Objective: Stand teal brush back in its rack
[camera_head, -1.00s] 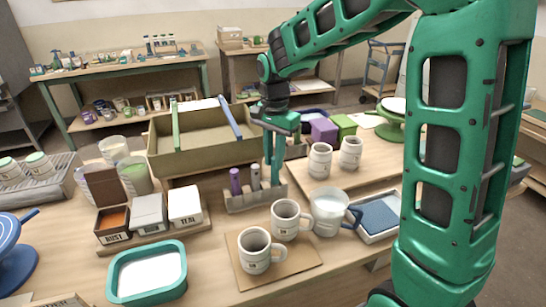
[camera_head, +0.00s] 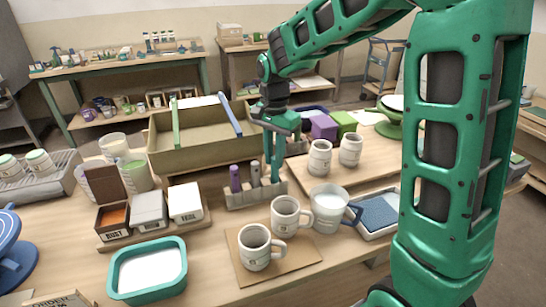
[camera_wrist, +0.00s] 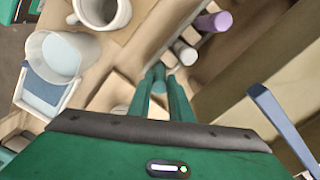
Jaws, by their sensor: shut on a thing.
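The brush rack (camera_head: 240,201) is a pale block on the workbench. A purple brush (camera_head: 235,178) and a pale grey brush (camera_head: 255,176) stand upright in it; the wrist view also shows the purple brush (camera_wrist: 213,22) and the grey one (camera_wrist: 185,53). My gripper (camera_head: 272,168) points down over the rack's right end, beside the grey brush. It is shut on the teal brush (camera_wrist: 159,73), whose end shows between the fingers in the wrist view. Fingers and brush are nearly the same green. I cannot tell whether the brush's lower end is inside the rack.
An olive tote (camera_head: 185,160) with green and blue handles stands behind the rack. Two mugs (camera_head: 256,243) (camera_head: 288,212) on a board and a pitcher (camera_head: 328,207) stand in front and right. Labelled boxes (camera_head: 150,212) stand left. A teal tray (camera_head: 120,283) lies front left.

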